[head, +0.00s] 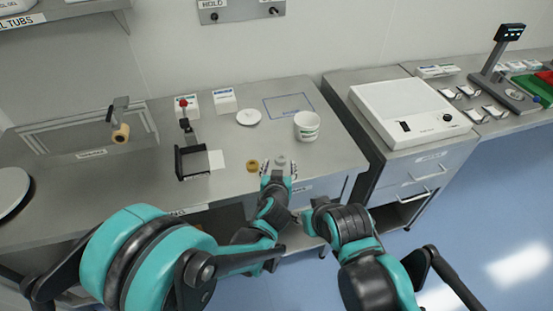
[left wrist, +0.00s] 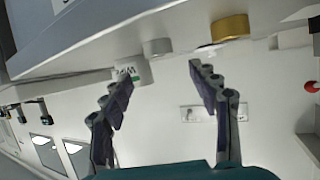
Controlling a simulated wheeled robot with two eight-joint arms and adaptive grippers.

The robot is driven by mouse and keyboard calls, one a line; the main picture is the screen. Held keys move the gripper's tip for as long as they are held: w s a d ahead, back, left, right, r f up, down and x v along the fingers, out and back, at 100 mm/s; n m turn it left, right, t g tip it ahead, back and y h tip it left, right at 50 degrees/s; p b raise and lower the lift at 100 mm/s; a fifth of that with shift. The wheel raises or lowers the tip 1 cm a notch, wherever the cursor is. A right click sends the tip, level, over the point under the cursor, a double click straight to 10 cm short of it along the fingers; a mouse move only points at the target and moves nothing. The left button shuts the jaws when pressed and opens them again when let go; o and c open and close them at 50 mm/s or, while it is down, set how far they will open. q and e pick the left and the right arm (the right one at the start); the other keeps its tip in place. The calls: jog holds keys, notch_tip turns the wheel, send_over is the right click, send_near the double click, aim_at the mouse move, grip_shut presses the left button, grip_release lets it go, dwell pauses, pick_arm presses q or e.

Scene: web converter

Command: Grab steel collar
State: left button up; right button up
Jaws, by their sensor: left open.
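The steel collar (head: 281,160) is a small grey ring near the front edge of the steel bench in the head view. It also shows in the left wrist view (left wrist: 157,47), where the picture is upside down. My left gripper (head: 279,172) is open just in front of the collar, empty. In the left wrist view its two fingers (left wrist: 160,92) stand apart, with the collar beyond and between them, not gripped. A brass collar (head: 253,165) sits just left of the steel one and shows as a gold ring (left wrist: 230,28). My right gripper (head: 309,215) is low, below the bench edge; its fingers are unclear.
A white tub (head: 307,126) stands behind and right of the collars. A white lid (head: 249,117) and small boxes (head: 225,101) are farther back. The bench is clear just behind the collars.

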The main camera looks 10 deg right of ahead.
aim_at(280, 159)
pick_arm(q)
jog(key=b+x, duration=0.1)
jog(key=x, duration=0.1)
jog(key=b+x, duration=0.1)
jog(key=x, duration=0.2)
jog(key=shift+f, duration=0.5)
jog(key=shift+w+d+f, duration=0.1)
jog(key=shift+w+f, duration=0.05)
jog(key=shift+w, duration=0.25)
jog(key=c, duration=0.4)
grip_shut()
jog(key=shift+r, duration=0.3)
